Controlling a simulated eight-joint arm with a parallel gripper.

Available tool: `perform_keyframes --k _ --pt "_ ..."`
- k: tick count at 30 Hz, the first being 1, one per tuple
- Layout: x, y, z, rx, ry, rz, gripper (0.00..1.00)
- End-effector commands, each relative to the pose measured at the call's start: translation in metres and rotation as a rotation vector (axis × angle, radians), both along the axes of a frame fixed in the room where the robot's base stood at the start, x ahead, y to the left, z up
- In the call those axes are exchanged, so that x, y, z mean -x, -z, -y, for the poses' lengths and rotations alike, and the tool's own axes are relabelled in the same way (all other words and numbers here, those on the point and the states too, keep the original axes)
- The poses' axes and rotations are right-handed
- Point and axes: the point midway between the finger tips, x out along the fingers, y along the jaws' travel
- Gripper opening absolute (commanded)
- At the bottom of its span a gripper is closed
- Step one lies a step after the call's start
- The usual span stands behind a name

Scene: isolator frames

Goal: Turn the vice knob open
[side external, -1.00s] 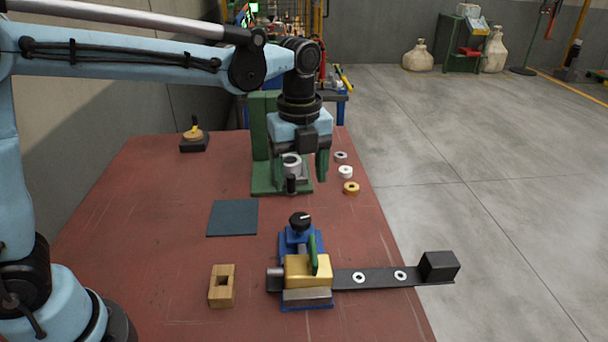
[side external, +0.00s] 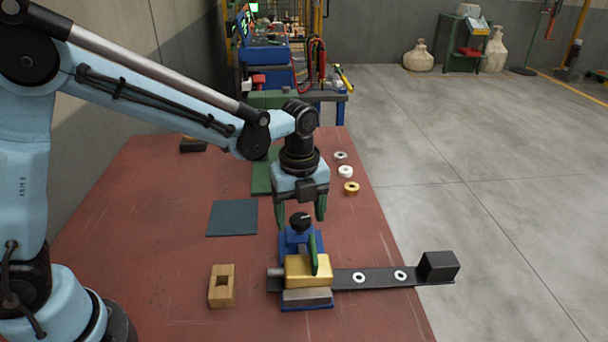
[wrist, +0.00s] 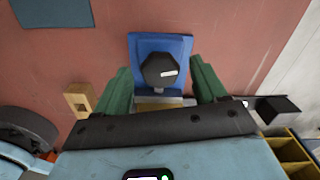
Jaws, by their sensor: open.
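The vice (side external: 304,290) stands on the red table with a blue base, a brass-coloured block and a green upright piece. Its black knob (side external: 300,221) with a white mark is on the far end. My gripper (side external: 300,213) points down above the knob, with a green finger on either side. In the wrist view the knob (wrist: 159,70) lies between and just beyond the two open green fingers (wrist: 160,88), over the blue base (wrist: 175,45). The jaws hold nothing. Whether a finger touches the knob cannot be told.
A black bar (side external: 380,278) with two light rings extends right from the vice to a black block (side external: 438,267). A wooden block (side external: 222,288) with a hole and a dark mat (side external: 232,218) lie left. Several rings (side external: 351,188) lie near the table's right edge.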

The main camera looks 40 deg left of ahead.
Motion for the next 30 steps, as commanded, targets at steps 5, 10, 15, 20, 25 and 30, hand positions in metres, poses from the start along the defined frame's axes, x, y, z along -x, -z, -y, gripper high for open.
perform_keyframes --k 5,10,15,20,25,30 --pt "0.0000 -0.0003 0.0000 0.000 0.000 0.000 0.48" --pt "0.0000 -0.0004 0.0000 0.000 0.000 0.000 0.22" --pt "0.0001 -0.0005 -0.0001 -0.001 -0.003 -0.001 0.15" --pt "0.0001 -0.0005 -0.0001 -0.001 -0.032 -0.001 0.15" --pt "0.0000 -0.0004 -0.0001 -0.001 -0.112 -0.001 0.15" --pt "-0.0001 -0.0004 -0.0002 0.000 -0.244 -0.001 0.15"
